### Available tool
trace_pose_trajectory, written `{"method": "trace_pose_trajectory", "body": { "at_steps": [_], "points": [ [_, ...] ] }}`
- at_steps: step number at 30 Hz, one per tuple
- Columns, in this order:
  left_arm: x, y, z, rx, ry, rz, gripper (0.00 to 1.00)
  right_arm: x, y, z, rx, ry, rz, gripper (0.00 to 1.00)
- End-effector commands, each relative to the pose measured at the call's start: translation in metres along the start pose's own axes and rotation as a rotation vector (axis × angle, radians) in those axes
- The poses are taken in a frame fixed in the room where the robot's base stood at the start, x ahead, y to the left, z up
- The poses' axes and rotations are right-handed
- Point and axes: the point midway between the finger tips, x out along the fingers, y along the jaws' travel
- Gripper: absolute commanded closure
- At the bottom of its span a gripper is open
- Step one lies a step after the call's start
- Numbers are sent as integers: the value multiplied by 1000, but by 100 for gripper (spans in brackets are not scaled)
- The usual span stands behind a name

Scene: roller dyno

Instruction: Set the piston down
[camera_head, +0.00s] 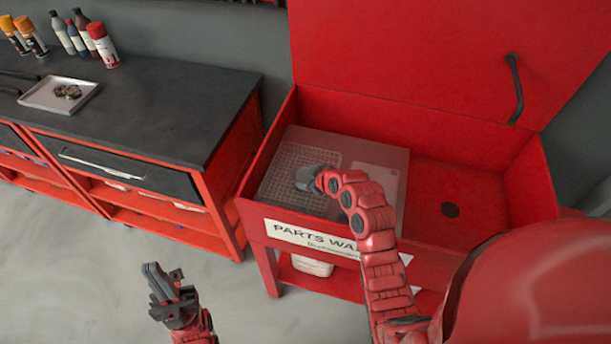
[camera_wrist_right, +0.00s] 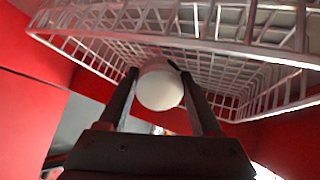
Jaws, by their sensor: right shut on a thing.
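The piston (camera_wrist_right: 160,88) shows in the right wrist view as a pale, rounded piece between the two dark fingers of my right gripper (camera_wrist_right: 156,72). In the head view my right gripper (camera_head: 308,178) is over the left part of the red parts washer (camera_head: 465,175), at the wire basket (camera_head: 285,170). The piston cannot be made out there. In the wrist view the basket's wires (camera_wrist_right: 215,45) lie just beyond the piston; I cannot tell if they touch. My left gripper (camera_head: 165,275) is empty and open, low over the floor in front of the bench.
A dark-topped red workbench (camera_head: 170,105) stands at left, with a light tray (camera_head: 60,93) holding small parts, and several bottles and spray cans (camera_head: 103,45). The washer's raised lid (camera_head: 430,50) is behind the basin. The basin's right side is free around the drain hole (camera_head: 450,210).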

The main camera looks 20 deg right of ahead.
Motion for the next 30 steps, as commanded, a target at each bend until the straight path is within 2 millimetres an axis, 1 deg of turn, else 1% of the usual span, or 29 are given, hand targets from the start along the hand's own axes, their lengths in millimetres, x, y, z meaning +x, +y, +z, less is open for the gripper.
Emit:
{"method": "trace_pose_trajectory", "body": {
  "at_steps": [1,5,6,13,16,19,23,30],
  "points": [
    [-1,0,0,0,0,0,100,0,0,0,0,0,0,29],
    [0,0,0,0,0,0,100,0,0,0,0,0,0,5],
    [0,0,0,0,0,0,100,0,0,0,0,0,0,4],
    [0,0,0,0,0,0,100,0,0,0,0,0,0,4],
    [5,0,-1,0,0,0,100,-3,1,-3,0,-1,0,4],
    [-1,0,0,0,0,0,100,-8,1,0,1,-1,0,4],
    [-7,0,1,0,0,0,100,-27,2,0,0,3,5,4],
    [-18,1,3,0,0,0,100,-73,2,0,2,3,3,4]
  ]
}}
